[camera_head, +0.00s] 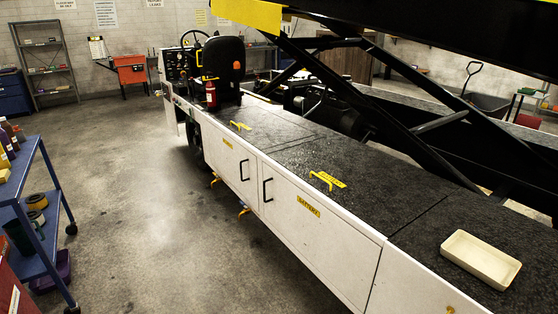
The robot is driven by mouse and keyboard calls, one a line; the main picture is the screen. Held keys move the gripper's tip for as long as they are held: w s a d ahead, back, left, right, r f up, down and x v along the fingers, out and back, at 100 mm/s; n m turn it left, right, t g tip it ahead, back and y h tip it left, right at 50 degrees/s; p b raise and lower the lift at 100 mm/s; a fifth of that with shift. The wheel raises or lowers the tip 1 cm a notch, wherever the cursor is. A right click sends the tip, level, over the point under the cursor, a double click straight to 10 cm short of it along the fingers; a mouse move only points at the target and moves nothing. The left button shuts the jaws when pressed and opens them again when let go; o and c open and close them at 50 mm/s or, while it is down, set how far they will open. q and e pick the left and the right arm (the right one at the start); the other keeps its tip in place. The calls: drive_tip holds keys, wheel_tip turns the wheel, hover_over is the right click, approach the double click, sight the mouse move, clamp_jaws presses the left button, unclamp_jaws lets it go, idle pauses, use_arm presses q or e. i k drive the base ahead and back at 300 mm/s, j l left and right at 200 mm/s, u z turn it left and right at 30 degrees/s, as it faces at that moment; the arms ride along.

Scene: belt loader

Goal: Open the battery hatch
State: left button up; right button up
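The white belt loader body (215,140) runs diagonally from the back middle to the front right. Its white side door (325,250) bears a yellow label (308,206) that reads BATTERY, and a black handle (267,190) sits at the door's left end. The door looks shut. Above it, the dark top panel (375,185) carries a yellow handle (320,181) beside a yellow label (331,179). This top panel lies flat and looks closed. Neither of my grippers is in view.
A cream tray (480,262) rests on the deck at the front right. Black lift beams (360,100) cross above the deck's far side. A blue cart (42,215) stands at left. The grey floor (140,200) between cart and loader is mostly clear.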

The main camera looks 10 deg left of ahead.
sight(388, 201)
drive_tip(key=i+j+u, duration=0.1)
drive_tip(key=i+u, duration=0.35)
drive_tip(key=i+l+u, duration=0.1)
drive_tip(key=i+u, duration=0.3)
drive_tip(key=i, duration=0.3)
drive_tip(key=i+z, duration=0.3)
drive_tip(key=i, duration=0.2)
drive_tip(key=i+j+z, duration=0.35)
drive_tip(key=i+z, duration=0.25)
drive_tip(key=i+j+z, duration=0.25)
drive_tip(key=i+l, duration=0.1)
